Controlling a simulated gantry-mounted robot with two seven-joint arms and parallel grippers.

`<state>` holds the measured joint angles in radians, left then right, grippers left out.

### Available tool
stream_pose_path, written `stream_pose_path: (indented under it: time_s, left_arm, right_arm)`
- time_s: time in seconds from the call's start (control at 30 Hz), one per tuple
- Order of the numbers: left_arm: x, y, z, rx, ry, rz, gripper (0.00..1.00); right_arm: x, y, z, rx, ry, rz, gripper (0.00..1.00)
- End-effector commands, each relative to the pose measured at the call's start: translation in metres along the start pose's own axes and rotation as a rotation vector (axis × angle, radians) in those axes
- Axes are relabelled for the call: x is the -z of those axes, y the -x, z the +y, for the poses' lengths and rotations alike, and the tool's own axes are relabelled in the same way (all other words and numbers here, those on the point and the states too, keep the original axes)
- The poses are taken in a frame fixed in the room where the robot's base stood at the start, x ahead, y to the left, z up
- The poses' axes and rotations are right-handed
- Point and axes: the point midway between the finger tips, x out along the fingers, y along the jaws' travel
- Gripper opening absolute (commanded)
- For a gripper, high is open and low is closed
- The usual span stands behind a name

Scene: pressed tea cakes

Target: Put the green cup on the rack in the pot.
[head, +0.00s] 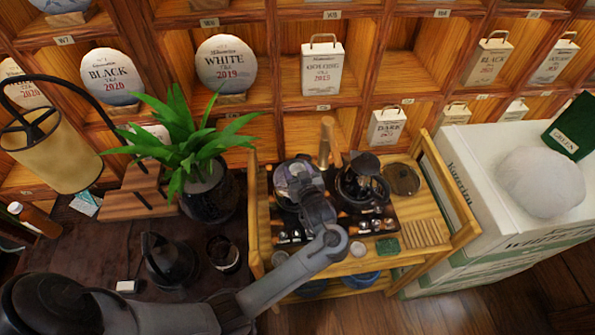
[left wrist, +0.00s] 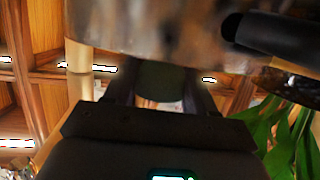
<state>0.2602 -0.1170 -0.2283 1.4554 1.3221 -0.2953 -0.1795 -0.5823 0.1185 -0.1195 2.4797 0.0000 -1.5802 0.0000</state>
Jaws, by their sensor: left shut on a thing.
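My left gripper, seen in the left wrist view (left wrist: 158,88), is shut on a dark green cup (left wrist: 160,78) between its two fingers. A large blurred, grey-brown glassy pot (left wrist: 150,32) fills the top of that view, very close to the cup; whether they touch cannot be told. In the head view my left arm reaches over the wooden rack, and its wrist end (head: 302,180) is above the round glassy pot (head: 282,180). The arm hides the cup and fingertips there. My right gripper is not in view.
A dark kettle (head: 362,190) stands right of the pot on the rack (head: 436,250), with a brown round lid (head: 401,179) beside it. A wooden holder (head: 326,140) stands behind. A potted plant (head: 205,185) is left. A white box stack (head: 500,205) bounds the right.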

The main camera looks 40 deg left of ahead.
Motion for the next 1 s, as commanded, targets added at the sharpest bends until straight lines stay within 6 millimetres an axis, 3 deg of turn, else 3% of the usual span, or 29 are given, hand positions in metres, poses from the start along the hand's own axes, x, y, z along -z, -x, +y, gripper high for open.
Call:
stream_pose_path:
  time_s: [0.73,0.77,0.9,1.0]
  left_arm:
    - [-0.011,-0.003,0.000,0.000,0.000,0.000,0.26]
    - [-0.011,-0.003,0.000,0.000,0.000,0.000,0.58]
    - [-0.011,-0.003,0.000,0.000,0.000,0.000,0.80]
    - [-0.011,-0.003,0.000,0.000,0.000,0.000,0.81]
  right_arm:
    - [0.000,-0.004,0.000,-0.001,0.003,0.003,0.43]
    - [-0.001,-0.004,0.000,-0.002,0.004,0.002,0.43]
    - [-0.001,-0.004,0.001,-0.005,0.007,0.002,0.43]
    - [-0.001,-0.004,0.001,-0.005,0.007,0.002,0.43]
